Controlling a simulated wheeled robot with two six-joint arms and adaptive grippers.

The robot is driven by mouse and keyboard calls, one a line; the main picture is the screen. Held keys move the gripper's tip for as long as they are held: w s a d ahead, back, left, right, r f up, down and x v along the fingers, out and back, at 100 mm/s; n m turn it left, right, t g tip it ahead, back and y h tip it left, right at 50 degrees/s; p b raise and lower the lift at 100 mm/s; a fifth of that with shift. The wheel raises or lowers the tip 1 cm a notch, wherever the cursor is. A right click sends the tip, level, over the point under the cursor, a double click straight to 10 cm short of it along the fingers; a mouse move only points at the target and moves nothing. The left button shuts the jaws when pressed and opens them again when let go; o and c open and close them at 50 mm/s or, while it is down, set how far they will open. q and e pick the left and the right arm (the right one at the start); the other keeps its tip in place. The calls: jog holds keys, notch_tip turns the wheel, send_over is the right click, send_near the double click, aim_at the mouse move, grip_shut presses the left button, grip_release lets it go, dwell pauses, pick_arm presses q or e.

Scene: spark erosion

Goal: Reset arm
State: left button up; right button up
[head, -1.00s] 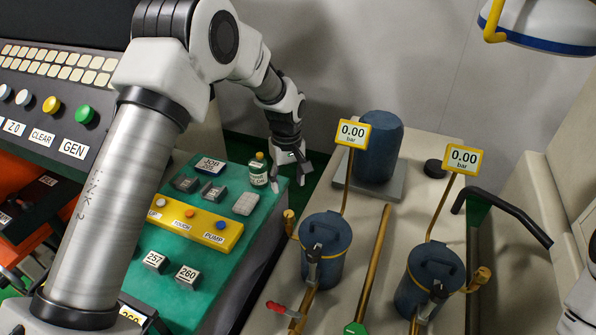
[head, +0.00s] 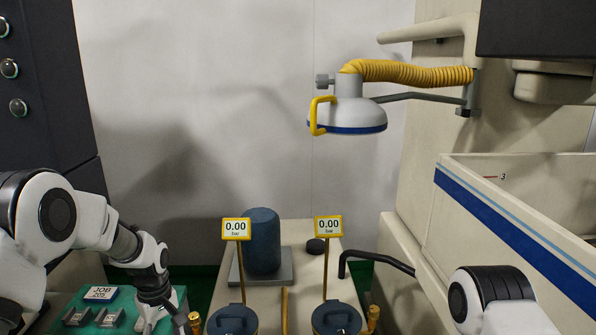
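My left arm comes in from the left. Its gripper (head: 163,316) hangs pointing down at the right edge of the green mat (head: 180,292), left of the blue vessels. Its fingers look spread apart, with nothing seen between them; the tips are near the bottom edge of the picture. My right arm shows only as a white and black link at the lower right; its gripper is out of view.
Two blue lidded vessels (head: 232,320) (head: 337,318) stand in front, with 0.00 bar gauges (head: 236,229) (head: 328,226) on thin stems. A blue cylinder (head: 262,240) stands behind. A black bent handle (head: 375,260) and beige tank (head: 515,215) are right.

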pick_arm(q)
jog(key=s+d+f+g+b, duration=0.1)
jog(key=s+f+b, duration=0.1)
jog(key=s+f, duration=0.6)
jog(key=s+d+f+m+g+b, duration=0.1)
jog(key=s+f+g, duration=0.1)
jog(key=s+f, duration=0.7)
jog(key=s+d+f+m+g+b, duration=0.1)
jog(key=s+f+b, duration=0.1)
jog(key=s+f, duration=0.6)
jog(key=shift+s+d+f+g+b, duration=0.15)
jog(key=shift+s+f+g+b, duration=0.2)
jog(key=shift+f, duration=0.4)
jog(key=s+f+m+t, duration=0.1)
jog(key=s+m+t, duration=0.4)
jog(key=s+m, duration=0.2)
jog(key=shift+s+d+b, duration=0.2)
jog(key=shift+d+b, duration=0.1)
jog(key=shift+d, duration=0.1)
